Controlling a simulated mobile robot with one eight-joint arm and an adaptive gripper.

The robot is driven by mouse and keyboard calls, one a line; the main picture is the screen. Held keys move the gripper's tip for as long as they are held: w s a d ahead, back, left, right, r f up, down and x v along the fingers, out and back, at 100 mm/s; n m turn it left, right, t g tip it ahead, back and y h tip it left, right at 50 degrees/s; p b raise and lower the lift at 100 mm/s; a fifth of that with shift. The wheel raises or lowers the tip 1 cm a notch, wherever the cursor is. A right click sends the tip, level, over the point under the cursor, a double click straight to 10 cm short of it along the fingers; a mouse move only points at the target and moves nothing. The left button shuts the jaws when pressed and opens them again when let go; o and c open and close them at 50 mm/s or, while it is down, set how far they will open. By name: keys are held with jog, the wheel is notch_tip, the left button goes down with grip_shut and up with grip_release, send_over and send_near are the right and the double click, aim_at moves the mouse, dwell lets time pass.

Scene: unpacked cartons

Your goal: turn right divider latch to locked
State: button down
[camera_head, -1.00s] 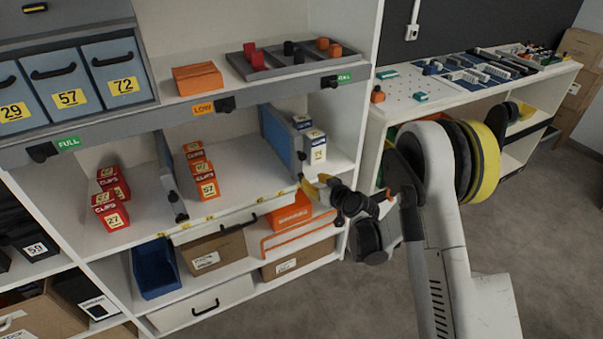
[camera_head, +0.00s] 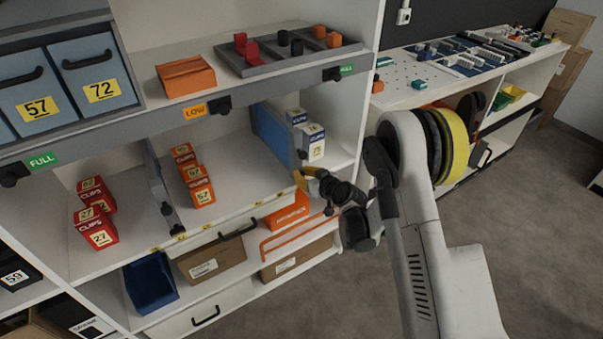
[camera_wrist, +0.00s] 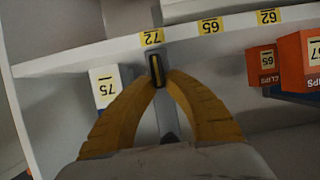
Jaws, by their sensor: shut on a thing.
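The right divider (camera_head: 272,137) is a blue-grey panel standing on the middle shelf, between the orange clip boxes and the white-and-blue boxes. Its latch (camera_wrist: 156,70) shows in the wrist view as a dark oblong knob with a yellow stripe, at the shelf's front edge. My gripper (camera_head: 304,178) is at the front end of this divider. In the wrist view its two yellow fingers (camera_wrist: 160,79) close on the latch from both sides. The fingers hide the latch in the head view. I cannot tell whether the latch is locked.
The left divider (camera_head: 160,185) has a dark latch at its front. Orange boxes (camera_head: 195,178) stand left of the right divider, and white-and-blue boxes (camera_head: 312,142) right of it. Floor on the right is clear.

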jog(key=shift+d, duration=0.1)
dwell(0.3)
jog(key=m, duration=0.1)
jog(key=m+y, duration=0.1)
jog(key=m+g+y, duration=0.1)
jog(key=shift+w+d, duration=0.25)
jog(key=shift+w+d+f+m+y, duration=0.15)
jog(key=shift+f+m+y, duration=0.15)
jog(key=shift+m+y, duration=1.05)
jog(key=shift+w+d+f+m+y, duration=0.15)
jog(key=shift+f+m+y, duration=0.25)
jog(key=shift+m, duration=1.7)
jog(key=shift+d+f+m+y, duration=0.2)
jog(key=shift+m+y, duration=0.85)
jog(key=shift+m, duration=0.7)
jog(key=c, duration=1.4)
grip_release()
jog(key=shift+a, duration=0.1)
